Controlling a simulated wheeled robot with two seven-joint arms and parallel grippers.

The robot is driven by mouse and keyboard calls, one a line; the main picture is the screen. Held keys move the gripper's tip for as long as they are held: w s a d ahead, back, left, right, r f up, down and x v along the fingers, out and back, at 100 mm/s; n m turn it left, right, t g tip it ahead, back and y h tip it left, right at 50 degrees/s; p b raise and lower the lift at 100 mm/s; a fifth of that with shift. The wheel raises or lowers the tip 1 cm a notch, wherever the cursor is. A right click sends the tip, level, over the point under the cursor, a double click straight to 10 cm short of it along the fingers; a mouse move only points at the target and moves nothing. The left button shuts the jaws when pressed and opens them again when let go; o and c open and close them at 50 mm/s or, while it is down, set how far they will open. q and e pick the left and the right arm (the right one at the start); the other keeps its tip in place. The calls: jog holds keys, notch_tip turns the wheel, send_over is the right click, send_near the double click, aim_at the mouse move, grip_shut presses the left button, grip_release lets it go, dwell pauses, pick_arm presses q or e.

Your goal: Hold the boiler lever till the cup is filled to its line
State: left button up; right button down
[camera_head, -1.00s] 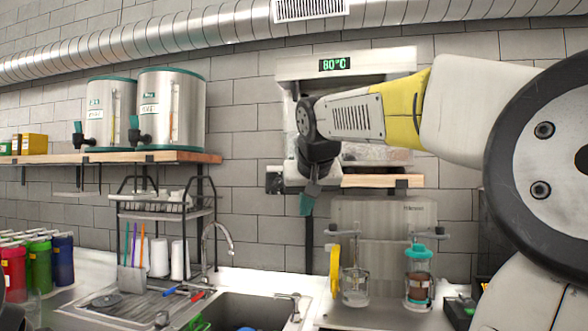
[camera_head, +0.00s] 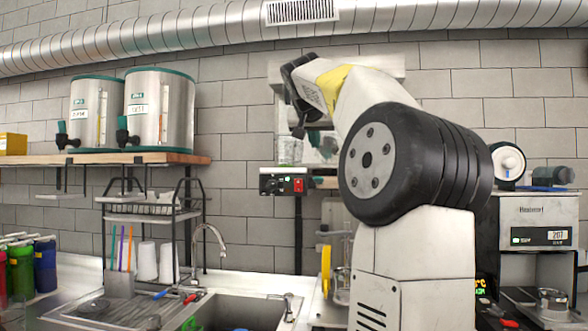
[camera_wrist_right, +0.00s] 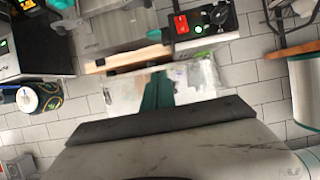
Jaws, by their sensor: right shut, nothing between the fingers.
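The boiler (camera_head: 390,60) hangs on the wall at upper centre in the head view, mostly hidden behind my right arm. Its display and lever cannot be made out. My right gripper (camera_head: 299,130) is raised in front of its left part, pointing down. In the right wrist view its teal fingers (camera_wrist_right: 157,90) are shut with nothing between them, in front of a shiny, clear-looking object (camera_wrist_right: 205,75). A similar clear object (camera_head: 290,150) shows below the gripper in the head view. I cannot tell whether it is the cup, nor see a fill line. My left gripper is not in view.
A control box with a red switch (camera_head: 285,184) sits below the gripper; it also shows in the right wrist view (camera_wrist_right: 200,20). Two steel dispensers (camera_head: 160,110) stand on a left shelf. A sink (camera_head: 245,311) lies below, a machine (camera_head: 538,235) at right.

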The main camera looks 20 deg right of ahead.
send_over(318, 180)
notch_tip(318, 180, down, 4)
jog(key=shift+w+d+f, duration=0.15)
jog(key=shift+w+f, duration=0.05)
jog(key=shift+f, duration=0.1)
jog(key=shift+s+a+f, duration=0.1)
jog(key=shift+s+f, duration=0.05)
jog(key=shift+f, duration=0.3)
jog(key=shift+s+a+f, duration=0.1)
jog(key=shift+s+f, duration=0.05)
jog(key=shift+f, duration=1.1)
jog(key=shift+a+f, duration=0.1)
jog(key=shift+f, duration=0.1)
jog(key=shift+s+a+f, duration=0.1)
jog(key=shift+s+f, duration=0.1)
jog(key=shift+f, duration=0.55)
jog(key=shift+s+a+f, duration=0.1)
jog(key=shift+s+f, duration=0.1)
jog(key=shift+f, duration=0.5)
dwell(3.7)
